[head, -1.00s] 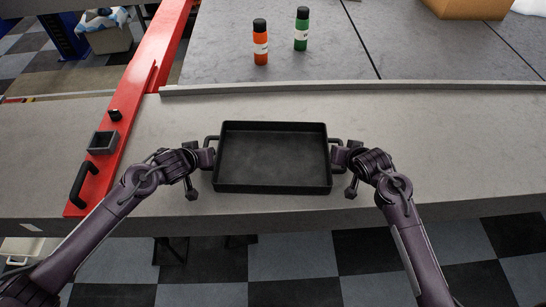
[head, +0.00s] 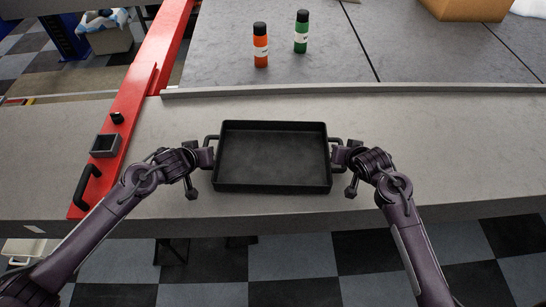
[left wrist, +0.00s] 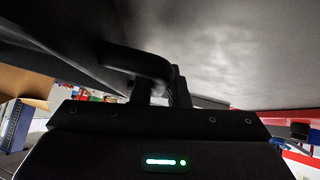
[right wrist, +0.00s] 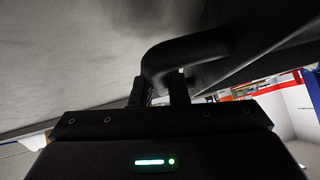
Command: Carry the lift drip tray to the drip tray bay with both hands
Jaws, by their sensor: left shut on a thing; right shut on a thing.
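The drip tray (head: 272,163) is a black, empty, shallow rectangular tray with a handle on each short side. In the head view it is level over the grey bench top; I cannot tell how much gap lies under it. My left gripper (head: 209,156) is shut on its left handle, and that handle also shows in the left wrist view (left wrist: 140,62). My right gripper (head: 337,155) is shut on its right handle, which also shows in the right wrist view (right wrist: 185,52). I cannot make out a drip tray bay.
A red rail (head: 122,130) with a black handle (head: 86,190) and a small square black cup (head: 105,145) lies left of the tray. An orange bottle (head: 260,47) and a green bottle (head: 301,33) stand behind the ledge. The bench right of the tray is clear.

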